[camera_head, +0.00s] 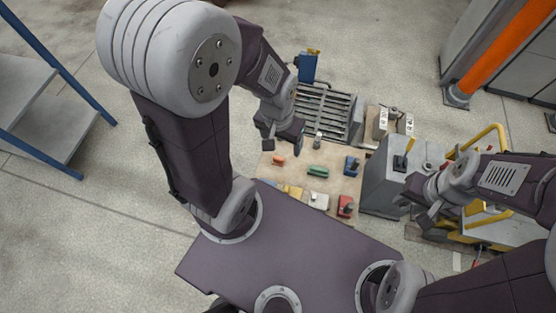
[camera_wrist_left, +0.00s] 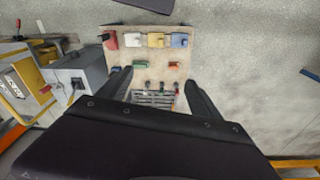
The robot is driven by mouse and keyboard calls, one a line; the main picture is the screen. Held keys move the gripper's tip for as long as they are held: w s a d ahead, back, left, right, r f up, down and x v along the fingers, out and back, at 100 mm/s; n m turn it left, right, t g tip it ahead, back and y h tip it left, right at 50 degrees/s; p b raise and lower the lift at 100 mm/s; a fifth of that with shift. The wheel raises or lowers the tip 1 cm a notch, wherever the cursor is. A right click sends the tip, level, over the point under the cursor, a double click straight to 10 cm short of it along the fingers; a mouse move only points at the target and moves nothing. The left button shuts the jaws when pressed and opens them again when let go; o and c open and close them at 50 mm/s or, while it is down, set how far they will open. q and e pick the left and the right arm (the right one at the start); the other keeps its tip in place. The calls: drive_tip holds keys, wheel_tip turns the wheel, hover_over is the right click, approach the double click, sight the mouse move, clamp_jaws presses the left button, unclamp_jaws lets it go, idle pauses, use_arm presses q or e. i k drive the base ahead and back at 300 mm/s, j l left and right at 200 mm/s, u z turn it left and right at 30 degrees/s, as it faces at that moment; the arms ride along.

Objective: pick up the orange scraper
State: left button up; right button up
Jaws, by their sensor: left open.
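The orange scraper (camera_head: 278,160) lies on a tan board (camera_head: 265,174), near its left side in the head view. In the left wrist view the orange scraper (camera_wrist_left: 174,65) is small and lies on the board beyond my fingers, towards the right one. My left gripper (camera_head: 283,142) is above the board's far left part, close to the scraper in the picture but apart from it. In the left wrist view my left gripper (camera_wrist_left: 159,76) has its fingers wide apart with nothing between them. My right gripper (camera_head: 422,198) is off to the right, by a grey box; its jaw gap is unclear.
A green tool (camera_head: 318,171), a blue tool (camera_head: 352,165), a red tool (camera_head: 345,206), a white one (camera_head: 319,200) and a yellow one (camera_head: 293,191) share the board. A slatted grate (camera_head: 322,112) is behind it. The grey box (camera_head: 384,178) stands at right.

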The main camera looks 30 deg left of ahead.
sight(279, 161)
drive_tip(key=k+j+z, duration=0.3)
drive_tip(key=j, duration=0.15)
drive_tip(key=k+j+z, duration=0.35)
drive_tip(key=j+z, duration=0.35)
drive_tip(key=j, duration=0.2)
drive_tip(key=j+z, duration=0.35)
drive_tip(key=j, duration=0.15)
drive_tip(key=k+j+z, duration=0.15)
drive_tip(key=j+z, duration=0.2)
drive_tip(key=j, duration=0.15)
drive_tip(key=j+z, duration=0.1)
drive_tip(key=i+j, duration=0.05)
drive_tip(key=j, duration=0.05)
